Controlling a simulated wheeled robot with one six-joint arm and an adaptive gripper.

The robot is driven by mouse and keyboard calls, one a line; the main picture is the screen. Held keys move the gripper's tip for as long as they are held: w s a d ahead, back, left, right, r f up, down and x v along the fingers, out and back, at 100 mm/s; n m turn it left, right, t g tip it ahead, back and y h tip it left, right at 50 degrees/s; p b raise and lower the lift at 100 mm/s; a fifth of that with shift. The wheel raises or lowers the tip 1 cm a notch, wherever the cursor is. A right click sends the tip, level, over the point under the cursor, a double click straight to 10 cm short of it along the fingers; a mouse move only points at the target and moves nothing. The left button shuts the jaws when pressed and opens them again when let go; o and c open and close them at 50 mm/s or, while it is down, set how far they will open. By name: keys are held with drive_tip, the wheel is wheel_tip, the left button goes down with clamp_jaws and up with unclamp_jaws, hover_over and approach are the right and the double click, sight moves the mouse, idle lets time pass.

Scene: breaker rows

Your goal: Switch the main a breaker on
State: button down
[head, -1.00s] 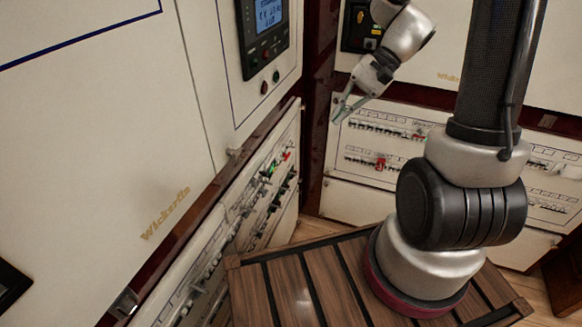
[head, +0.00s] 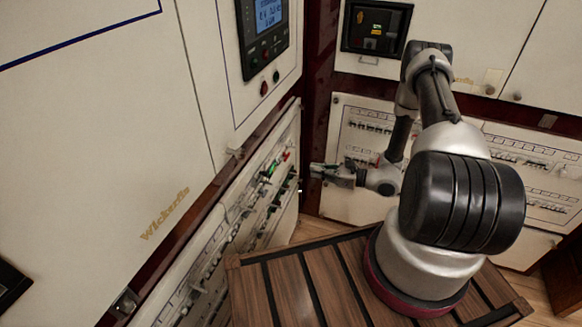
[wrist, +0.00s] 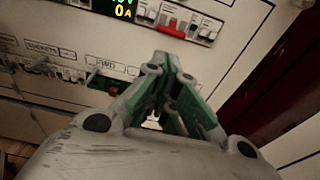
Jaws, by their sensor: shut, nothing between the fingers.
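The breaker panel (head: 262,190) on the left wall holds rows of small breakers. A green part (head: 272,169) and a red part (head: 286,156) stand out on it. In the wrist view a red breaker (wrist: 175,29) sits in the upper row right of a lit display, beside white breakers (wrist: 206,34). I cannot read which one is labelled main a. My gripper (head: 318,171) is shut and empty, pointing left toward the panel's far end. In the wrist view my gripper (wrist: 168,62) covers part of the lower row; whether it touches the panel I cannot tell.
A lit display (wrist: 112,8) reads 0A in the wrist view. A green-handled breaker (wrist: 101,80) is left of my fingers. A second breaker panel (head: 350,128) stands on the back wall behind my arm. A dark red corner post (head: 318,95) is close by.

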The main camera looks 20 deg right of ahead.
sight(282, 165)
drive_tip(key=x, duration=1)
idle(0.3)
drive_tip(key=shift+s+d+r+g+h, duration=0.2)
drive_tip(key=shift+r+g+h, duration=0.3)
drive_tip(key=shift+h, duration=0.1)
idle(0.3)
drive_tip(key=shift+s+d+r+g+h, duration=0.15)
drive_tip(key=shift+d+r+g+h, duration=0.1)
drive_tip(key=shift+r+g+h, duration=0.5)
drive_tip(key=g+h, duration=0.1)
drive_tip(key=r+g+h, duration=0.1)
drive_tip(key=h, duration=0.1)
drive_tip(key=shift+s+d+r, duration=0.25)
drive_tip(key=shift+d+r, duration=0.05)
drive_tip(key=shift+d, duration=0.05)
drive_tip(key=shift+r, duration=0.1)
drive_tip(key=shift+r, duration=0.65)
